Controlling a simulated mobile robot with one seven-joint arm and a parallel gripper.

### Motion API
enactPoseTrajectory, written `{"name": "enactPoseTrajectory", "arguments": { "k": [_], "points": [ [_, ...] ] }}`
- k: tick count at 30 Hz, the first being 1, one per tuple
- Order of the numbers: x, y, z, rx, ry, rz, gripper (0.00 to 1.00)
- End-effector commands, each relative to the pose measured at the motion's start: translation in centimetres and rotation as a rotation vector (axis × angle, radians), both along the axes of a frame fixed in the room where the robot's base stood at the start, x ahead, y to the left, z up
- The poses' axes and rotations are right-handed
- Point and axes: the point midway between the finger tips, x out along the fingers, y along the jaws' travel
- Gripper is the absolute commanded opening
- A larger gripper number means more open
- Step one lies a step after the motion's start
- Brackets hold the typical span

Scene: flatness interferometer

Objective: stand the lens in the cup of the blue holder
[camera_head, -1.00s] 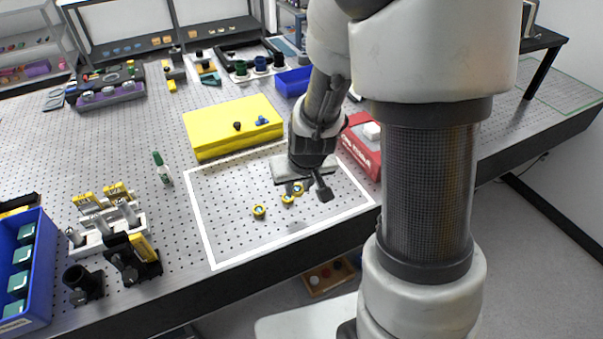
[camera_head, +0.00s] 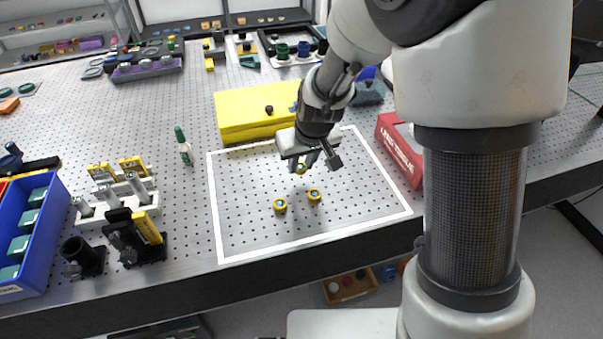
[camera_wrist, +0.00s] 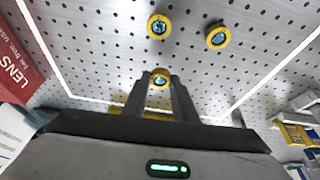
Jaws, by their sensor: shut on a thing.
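My gripper (camera_head: 313,164) is shut on a small lens (camera_wrist: 160,77) with a yellow rim and a bluish centre. The lens also shows in the head view (camera_head: 300,168), at the fingertips, and it seems to be held above the perforated bench top. Two similar yellow-rimmed lenses lie on the bench inside the white outline, one at left (camera_head: 280,205) and one at right (camera_head: 314,195). The blue holder (camera_head: 303,49) stands at the back of the bench, between a green holder and a dark one. The inside of its cup is too small to make out.
A yellow box (camera_head: 245,113) stands behind the outlined area. A red lens-tissue box (camera_head: 399,150) is on its right. The outlined area is mostly bare.

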Motion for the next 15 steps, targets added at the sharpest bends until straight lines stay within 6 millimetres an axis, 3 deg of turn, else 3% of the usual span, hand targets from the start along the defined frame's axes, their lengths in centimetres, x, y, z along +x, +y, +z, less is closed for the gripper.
{"name": "enactPoseTrajectory", "arguments": {
  "k": [6,15],
  "points": [
    [-0.1,-0.1,-3.1,-0.001,0.003,-0.001,0.04],
    [0.0,0.0,-3.4,0.000,0.000,0.000,0.04]
  ]
}}
